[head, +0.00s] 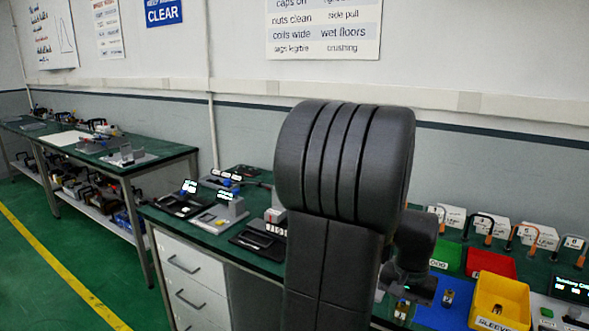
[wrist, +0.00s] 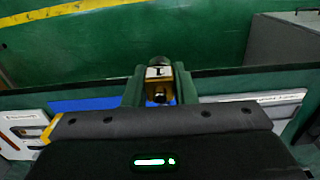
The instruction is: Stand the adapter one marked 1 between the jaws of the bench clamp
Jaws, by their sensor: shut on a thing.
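In the wrist view my gripper (wrist: 159,84) is shut on a small brass adapter with a dark end (wrist: 158,92). A pale label on it carries a dark mark that looks like a 1. In the head view my gripper (head: 408,288) is partly behind my dark arm, low over the blue mat (head: 440,317). A second small brass-and-dark piece (head: 447,298) stands on the mat to the right.
My arm hides the middle of the bench. A second bench (head: 150,150) stands at left.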

